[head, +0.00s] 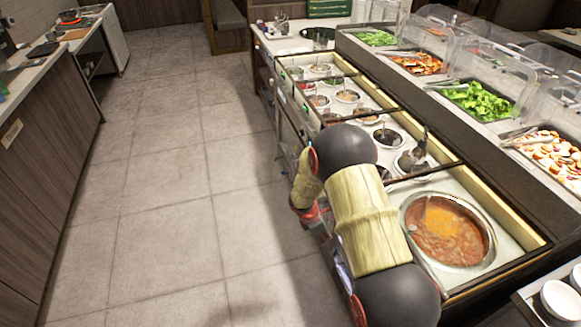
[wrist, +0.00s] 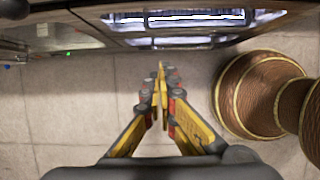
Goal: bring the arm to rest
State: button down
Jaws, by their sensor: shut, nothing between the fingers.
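My gripper (wrist: 160,80) shows in the wrist view with its yellow-and-black fingers together and nothing between them. It points over the tiled floor beside the counter front. In the head view my arm is folded at the near side of the sauce counter, and it hides the gripper's fingertips and part of the counter edge. The sauce counter (head: 452,168) holds several small sauce wells and one large round pot of orange-brown sauce (head: 447,232) at the near end, right of my arm.
A salad bar with clear covers and trays of lettuce (head: 478,99) runs along the right. White bowls (head: 560,299) stand at the lower right. A wood-fronted counter (head: 45,150) lines the left. The tiled floor (head: 165,190) between is clear.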

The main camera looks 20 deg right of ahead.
jog(key=s+m+g, duration=0.2)
jog(key=s+m, duration=0.4)
jog(key=s, duration=0.1)
jog(key=s+a+r+m+t+y, duration=0.1)
jog(key=s+a+r+m, duration=0.3)
jog(key=r, duration=1)
jog(key=s+a+r+m+t+y, duration=0.2)
jog(key=s+r, duration=0.7)
jog(key=r, duration=0.5)
jog(key=s+a+r+m+t+y, duration=0.1)
jog(key=s+a+r+m+t, duration=0.3)
jog(key=r, duration=1)
jog(key=s+a+m, duration=0.1)
jog(key=s+m, duration=0.1)
jog(key=s, duration=0.1)
jog(key=shift+s+a, duration=0.3)
jog(key=shift+a, duration=0.05)
jog(key=shift+r, duration=0.15)
